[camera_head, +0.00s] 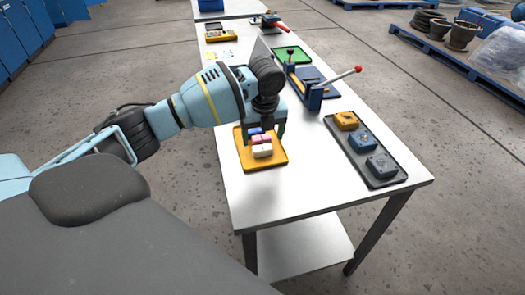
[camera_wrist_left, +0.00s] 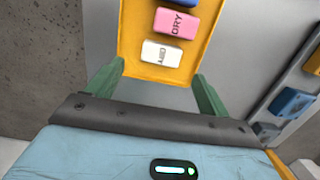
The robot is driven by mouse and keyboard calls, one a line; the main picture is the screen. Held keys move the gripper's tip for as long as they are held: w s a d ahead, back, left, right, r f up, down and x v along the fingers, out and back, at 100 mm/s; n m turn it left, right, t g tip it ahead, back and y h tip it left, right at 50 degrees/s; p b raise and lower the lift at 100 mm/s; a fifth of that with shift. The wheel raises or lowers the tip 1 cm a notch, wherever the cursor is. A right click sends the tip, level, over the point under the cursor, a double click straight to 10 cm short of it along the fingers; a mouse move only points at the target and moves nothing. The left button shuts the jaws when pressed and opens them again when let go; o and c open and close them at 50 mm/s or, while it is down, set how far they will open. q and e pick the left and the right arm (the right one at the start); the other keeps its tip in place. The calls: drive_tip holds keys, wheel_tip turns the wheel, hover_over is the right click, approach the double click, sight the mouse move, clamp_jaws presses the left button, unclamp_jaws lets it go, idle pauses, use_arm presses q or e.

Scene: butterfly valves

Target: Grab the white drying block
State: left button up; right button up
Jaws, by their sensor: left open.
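The white block (camera_head: 262,151) lies on a yellow tray (camera_head: 249,165) at the near left of the table. It is the nearest of a row, with a pink block (camera_head: 259,139) and a blue block (camera_head: 255,130) behind it. In the left wrist view the white block (camera_wrist_left: 161,53), with dark lettering, lies beyond the open fingertips, roughly midway between them. The pink block (camera_wrist_left: 175,23) reads DRY. My left gripper (camera_head: 265,132) points down over the tray, open and empty. Its green fingers show in the left wrist view (camera_wrist_left: 158,78). My right gripper is not in view.
A dark tray (camera_head: 383,182) with a yellow, a blue and a grey piece lies at the right. A green tray (camera_head: 293,55) lies farther back. The near table top (camera_head: 290,200) is bare.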

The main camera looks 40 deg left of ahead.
sight(262, 147)
use_arm(q)
drive_tip(key=shift+w+a+f, duration=0.1)
drive_tip(key=shift+a+f, duration=0.05)
drive_tip(key=shift+f, duration=0.7)
drive_tip(key=shift+w+a+f, duration=0.1)
drive_tip(key=shift+w+f, duration=0.05)
drive_tip(key=shift+f, duration=0.65)
drive_tip(key=shift+w+a+f, duration=0.1)
drive_tip(key=shift+a+f, duration=0.05)
drive_tip(key=shift+f, duration=0.7)
drive_tip(key=c, duration=1.1)
drive_tip(key=shift+o, duration=0.2)
drive_tip(key=shift+r, duration=0.1)
drive_tip(key=shift+r, duration=0.5)
drive_tip(key=shift+s+d+r, duration=0.15)
drive_tip(key=shift+d+r, duration=0.05)
drive_tip(key=shift+r, duration=0.45)
drive_tip(key=shift+s+d+r, duration=0.15)
drive_tip(key=shift+d+r, duration=0.05)
drive_tip(key=shift+r, duration=0.4)
drive_tip(key=s+d, duration=0.3)
drive_tip(key=d, duration=0.1)
drive_tip(key=s+d+r, duration=0.1)
drive_tip(key=s+d, duration=0.2)
drive_tip(key=s+d+p, duration=0.1)
drive_tip(key=s+d, duration=0.2)
drive_tip(key=d, duration=0.1)
drive_tip(key=shift+s+d+r, duration=0.15)
drive_tip(key=shift+s+d, duration=0.15)
